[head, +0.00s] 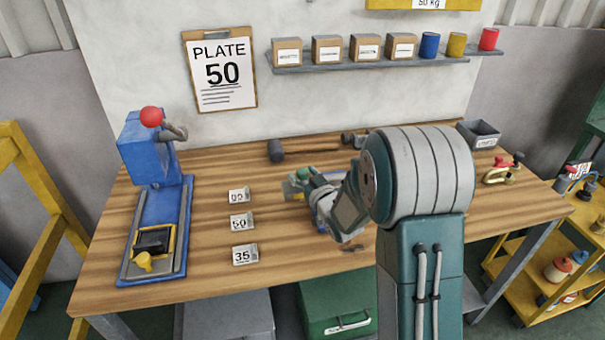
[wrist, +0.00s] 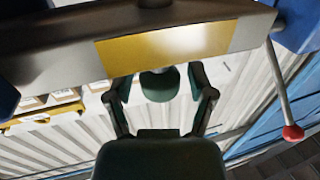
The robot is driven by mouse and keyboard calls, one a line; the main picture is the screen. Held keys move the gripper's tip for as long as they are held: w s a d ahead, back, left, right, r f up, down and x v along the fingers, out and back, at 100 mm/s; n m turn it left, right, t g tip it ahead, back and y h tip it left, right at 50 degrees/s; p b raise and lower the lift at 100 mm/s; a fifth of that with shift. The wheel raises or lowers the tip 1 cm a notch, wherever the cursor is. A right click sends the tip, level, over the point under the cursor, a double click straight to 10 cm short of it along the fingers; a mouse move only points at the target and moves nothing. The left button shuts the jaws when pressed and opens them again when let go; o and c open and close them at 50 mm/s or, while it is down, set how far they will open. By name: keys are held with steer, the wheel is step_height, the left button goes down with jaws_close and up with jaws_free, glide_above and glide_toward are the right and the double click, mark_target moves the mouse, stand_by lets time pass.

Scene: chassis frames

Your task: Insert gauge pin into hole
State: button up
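In the wrist view a green knob (wrist: 160,85), apparently the head of the gauge pin, sits below a grey metal bar (wrist: 60,45) with a yellow plate. My gripper (wrist: 162,87) is around the knob, one finger on each side, with small gaps showing, so it looks open. In the head view a green top (head: 305,173) shows at the end of my arm, beside a fixture with blue and yellow parts. My arm partly covers that fixture. The pin's shaft and the hole cannot be made out.
A blue press (head: 150,150) with a red ball handle stands left on the wooden bench (head: 215,180). Number tags, one reading 50 (head: 241,222), lie mid-left. A clipboard (head: 221,70) reads PLATE 50. A mallet (head: 276,151) lies at the back. A grey bin (head: 478,133) stands back right.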

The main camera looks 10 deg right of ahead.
stand_by(0.3)
steer(key=v, duration=1.2)
steer(key=shift+w, duration=0.1)
